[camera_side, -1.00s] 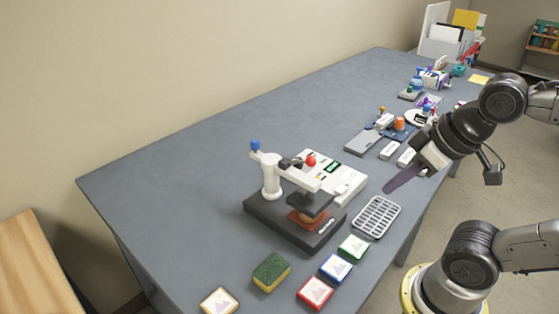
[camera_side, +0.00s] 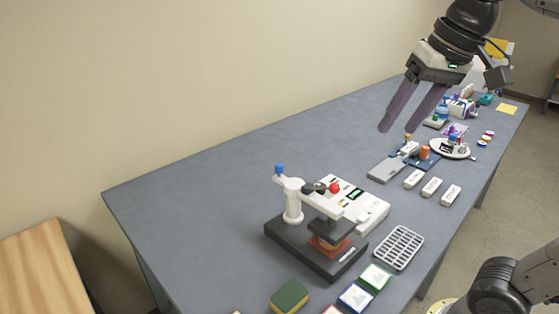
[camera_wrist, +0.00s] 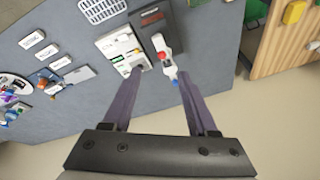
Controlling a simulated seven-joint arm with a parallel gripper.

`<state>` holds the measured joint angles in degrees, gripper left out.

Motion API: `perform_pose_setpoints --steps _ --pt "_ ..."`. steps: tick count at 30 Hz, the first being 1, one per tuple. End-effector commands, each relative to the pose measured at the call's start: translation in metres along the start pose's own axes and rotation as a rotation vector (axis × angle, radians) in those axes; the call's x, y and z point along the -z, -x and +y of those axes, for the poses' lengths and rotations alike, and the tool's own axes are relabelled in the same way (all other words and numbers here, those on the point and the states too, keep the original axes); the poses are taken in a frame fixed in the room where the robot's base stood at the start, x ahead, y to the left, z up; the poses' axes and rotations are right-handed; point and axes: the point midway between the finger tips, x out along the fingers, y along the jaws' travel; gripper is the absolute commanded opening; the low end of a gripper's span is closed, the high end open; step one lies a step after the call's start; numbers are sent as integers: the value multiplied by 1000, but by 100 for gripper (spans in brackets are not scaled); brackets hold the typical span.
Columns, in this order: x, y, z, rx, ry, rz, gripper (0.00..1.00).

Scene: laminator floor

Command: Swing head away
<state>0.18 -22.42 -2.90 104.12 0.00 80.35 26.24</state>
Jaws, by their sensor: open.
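The press (camera_side: 318,242) stands on the near part of the grey table, with a dark base, a white post with a blue knob on top (camera_side: 279,169), and a white swing arm (camera_side: 312,195) with a red knob (camera_side: 335,187). Its dark head (camera_side: 332,230) sits over an orange-brown pad (camera_side: 331,245) on the base. My gripper (camera_side: 409,115) is open and empty, raised above the table to the right of and beyond the press. In the wrist view my gripper (camera_wrist: 155,90) has its two purple fingers apart, with the press (camera_wrist: 158,38) beyond them.
A white control box (camera_side: 357,205) stands just behind the press. A wire rack (camera_side: 399,247), several picture tiles (camera_side: 375,277) and a green-yellow sponge (camera_side: 289,297) lie in front. White blocks (camera_side: 432,187) and a grey plate (camera_side: 386,170) lie right. The table's left part is clear.

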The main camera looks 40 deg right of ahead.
Motion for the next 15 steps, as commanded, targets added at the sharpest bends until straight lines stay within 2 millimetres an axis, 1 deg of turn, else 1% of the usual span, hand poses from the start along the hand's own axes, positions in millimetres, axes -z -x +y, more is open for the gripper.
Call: perform_pose_setpoints --steps 1,4,7,11,15 --pt "19 6 -9 -8 -32 -15 59" --pt "52 14 -25 -25 -97 -44 59" --pt "84 15 -40 -44 -155 -73 59" --pt "122 5 -58 -72 -220 -110 59" --pt "160 -17 -75 -102 -276 -147 59"
